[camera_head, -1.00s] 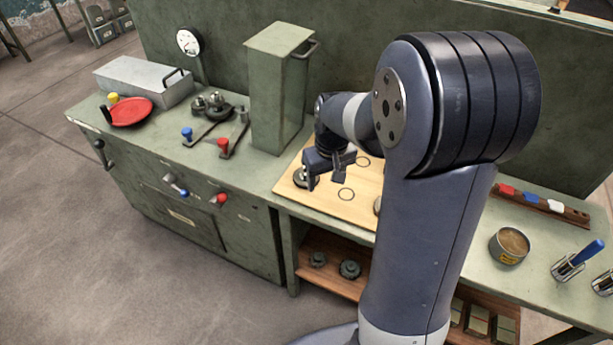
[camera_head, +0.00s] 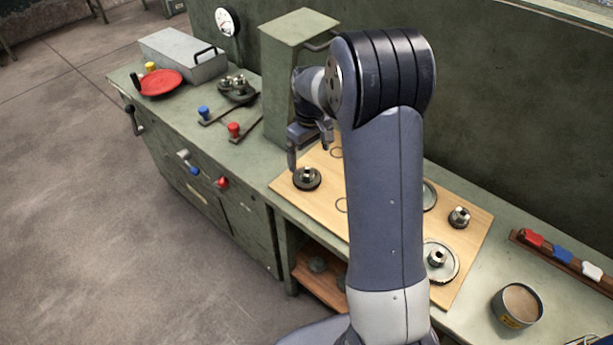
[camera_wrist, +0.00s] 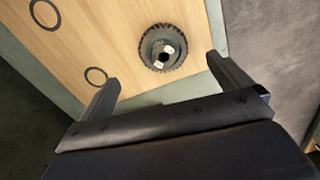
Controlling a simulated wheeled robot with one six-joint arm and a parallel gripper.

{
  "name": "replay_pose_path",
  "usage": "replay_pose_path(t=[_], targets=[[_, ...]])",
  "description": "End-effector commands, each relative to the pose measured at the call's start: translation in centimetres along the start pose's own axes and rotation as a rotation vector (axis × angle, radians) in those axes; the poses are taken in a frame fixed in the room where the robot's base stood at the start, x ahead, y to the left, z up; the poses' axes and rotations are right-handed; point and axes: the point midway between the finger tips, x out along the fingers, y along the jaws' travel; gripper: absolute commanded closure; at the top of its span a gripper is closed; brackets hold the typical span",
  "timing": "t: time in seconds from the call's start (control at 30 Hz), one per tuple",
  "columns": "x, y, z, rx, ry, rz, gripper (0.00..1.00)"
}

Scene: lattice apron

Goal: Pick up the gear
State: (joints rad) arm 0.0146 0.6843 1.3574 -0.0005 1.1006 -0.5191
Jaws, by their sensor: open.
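A dark toothed gear (camera_head: 307,178) with a pale metal hub lies on the left end of the wooden board (camera_head: 470,212). My gripper (camera_head: 309,150) is open and empty, above the board and just behind the gear in the head view. Its two spread fingers also show in the wrist view (camera_wrist: 164,80). Other gear-like parts sit at the board's right end: a large pale one (camera_head: 440,262) and a small dark one (camera_head: 459,217).
Drawn rings (camera_wrist: 96,76) mark the board. A tall green box (camera_head: 290,85) stands close behind my gripper. Blue (camera_head: 204,113) and red (camera_head: 234,130) lever knobs are to the left. A round tin (camera_head: 517,305) stands at the right. My arm hides the board's middle.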

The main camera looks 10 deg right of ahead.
Motion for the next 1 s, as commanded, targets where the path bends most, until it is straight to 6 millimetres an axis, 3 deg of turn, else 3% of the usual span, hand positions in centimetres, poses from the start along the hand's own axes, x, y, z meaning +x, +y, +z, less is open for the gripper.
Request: replay_pose_path(t=[0.1, 0.37, 0.7, 1.0], targets=[[1.9, -0.1, 0.0, 0.001, -0.003, -0.002, 0.03], [3.9, -0.2, -0.2, 0.001, -0.001, -0.001, 0.03], [8.1, -0.5, -0.6, 0.002, -0.002, -0.001, 0.03], [8.4, -0.5, -0.7, 0.002, 0.001, 0.000, 0.04]])
